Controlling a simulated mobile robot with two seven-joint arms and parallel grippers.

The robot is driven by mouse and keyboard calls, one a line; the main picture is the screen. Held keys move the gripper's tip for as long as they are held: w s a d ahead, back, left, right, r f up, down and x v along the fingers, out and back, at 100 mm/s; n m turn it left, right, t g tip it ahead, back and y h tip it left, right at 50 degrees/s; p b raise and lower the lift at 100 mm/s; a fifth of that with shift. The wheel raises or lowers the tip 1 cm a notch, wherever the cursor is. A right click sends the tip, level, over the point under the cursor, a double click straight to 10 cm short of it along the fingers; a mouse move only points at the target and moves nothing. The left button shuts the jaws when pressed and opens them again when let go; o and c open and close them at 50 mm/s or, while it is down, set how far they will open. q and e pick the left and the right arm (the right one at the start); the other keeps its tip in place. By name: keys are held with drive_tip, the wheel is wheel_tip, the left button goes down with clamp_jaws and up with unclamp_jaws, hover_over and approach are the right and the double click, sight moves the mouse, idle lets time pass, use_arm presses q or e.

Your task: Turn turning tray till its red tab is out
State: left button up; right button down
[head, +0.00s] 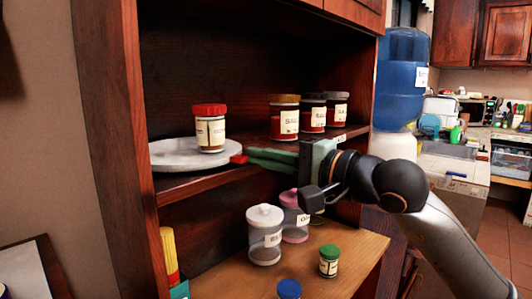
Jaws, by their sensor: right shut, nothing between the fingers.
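The turning tray (172,158) is a pale grey round disc on the upper shelf at the left. A jar with a red lid (210,128) stands upright on it. The red tab (238,159) shows at the tray's right edge, near the shelf's front. My right gripper (251,158) reaches in from the right, with its green fingers shut and empty. Its fingertips are right beside the tab; I cannot tell whether they touch it. My left gripper is not in view.
Several jars, including a red-brown one (285,118), stand on the shelf behind my right gripper. Below, a clear canister (264,236), a pink canister (294,221) and a green-lidded jar (328,262) stand on the lower surface. The cabinet's side post (118,150) borders the left.

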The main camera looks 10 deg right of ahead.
sight(242, 160)
drive_tip(key=shift+s+a+b, duration=0.55)
drive_tip(key=shift+s+b, duration=0.05)
drive_tip(key=shift+s, duration=0.2)
drive_tip(key=shift+s+a+b, duration=0.35)
drive_tip(key=shift+s+b, duration=0.05)
drive_tip(key=shift+s, duration=0.05)
drive_tip(key=shift+s+a, duration=0.25)
drive_tip(key=shift+s, duration=0.05)
